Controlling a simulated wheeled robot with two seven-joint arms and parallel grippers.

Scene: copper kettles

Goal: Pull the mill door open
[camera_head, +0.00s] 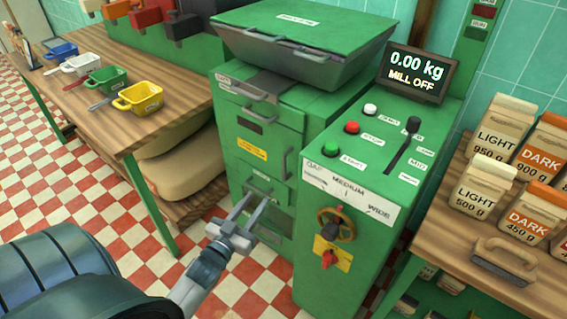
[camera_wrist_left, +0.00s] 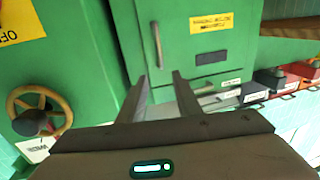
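The green mill (camera_head: 245,125) stands in the middle of the head view. Its door (camera_head: 240,138) is a front panel with a yellow label and looks shut. A grey upright door handle (camera_head: 286,164) sits near the door's right edge; it also shows in the left wrist view (camera_wrist_left: 157,45). My left gripper (camera_head: 258,197) is open and empty, in front of the mill and lower than the handle in the head view. In the left wrist view the handle appears beyond the gap between the fingertips (camera_wrist_left: 160,77), apart from them. My right gripper is not in view.
A control cabinet (camera_head: 350,225) with a handwheel (camera_head: 336,225) stands right of the door. A wooden table (camera_head: 140,125) with coloured scoops is at left. A shelf (camera_head: 475,235) with coffee bags is at right. The checkered floor before the mill is clear.

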